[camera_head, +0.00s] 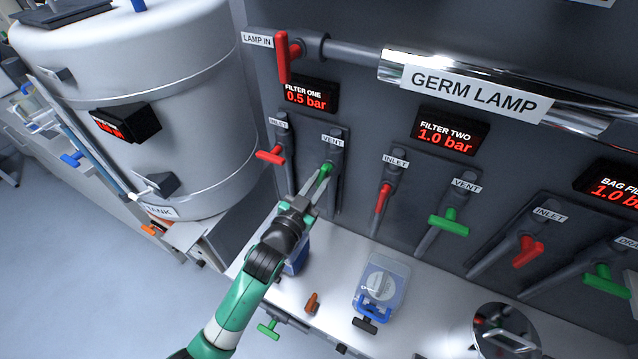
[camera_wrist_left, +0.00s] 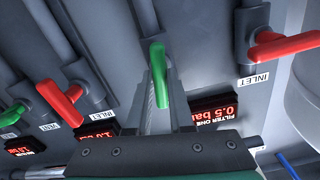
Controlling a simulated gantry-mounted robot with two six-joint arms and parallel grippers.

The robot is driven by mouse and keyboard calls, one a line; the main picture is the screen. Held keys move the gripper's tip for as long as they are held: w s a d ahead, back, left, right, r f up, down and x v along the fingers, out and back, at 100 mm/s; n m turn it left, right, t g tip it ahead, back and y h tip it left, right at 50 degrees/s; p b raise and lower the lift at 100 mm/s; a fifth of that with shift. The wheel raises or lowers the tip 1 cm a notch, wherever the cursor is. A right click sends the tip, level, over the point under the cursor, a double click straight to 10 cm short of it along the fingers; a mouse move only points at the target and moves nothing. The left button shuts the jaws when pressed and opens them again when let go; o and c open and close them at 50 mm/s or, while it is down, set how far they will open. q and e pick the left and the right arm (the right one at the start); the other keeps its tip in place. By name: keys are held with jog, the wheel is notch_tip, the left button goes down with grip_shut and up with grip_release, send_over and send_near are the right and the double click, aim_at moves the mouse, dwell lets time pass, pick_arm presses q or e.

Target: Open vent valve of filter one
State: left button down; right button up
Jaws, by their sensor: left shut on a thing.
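The green vent handle of filter one (camera_head: 327,168) is on the pipe under the VENT label, right of the red inlet handle (camera_head: 270,156). In the head view it looks roughly in line with its pipe, partly hidden by my gripper. My left gripper (camera_head: 318,184) reaches it from below and is shut on it. In the left wrist view the green handle (camera_wrist_left: 158,72) lies between the two fingers (camera_wrist_left: 163,100). The filter one display (camera_head: 305,96) reads 0.5 bar. My right gripper is not in view.
Filter two's red inlet handle (camera_head: 383,196) and green vent handle (camera_head: 449,222) are to the right; its display (camera_head: 445,131) reads 1.0 bar. The red lamp-in handle (camera_head: 284,57) is above. A white tank (camera_head: 150,70) stands left. A clear container (camera_head: 380,284) is on the bench below.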

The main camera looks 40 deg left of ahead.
pick_arm(q)
jog(key=shift+n, duration=1.1)
jog(key=c, duration=0.8)
grip_release()
jog(key=shift+s, duration=0.1)
jog(key=v, duration=1.1)
jog(key=shift+s+d+p, duration=0.15)
jog(key=shift+s+p, duration=0.1)
jog(key=shift+p, duration=0.15)
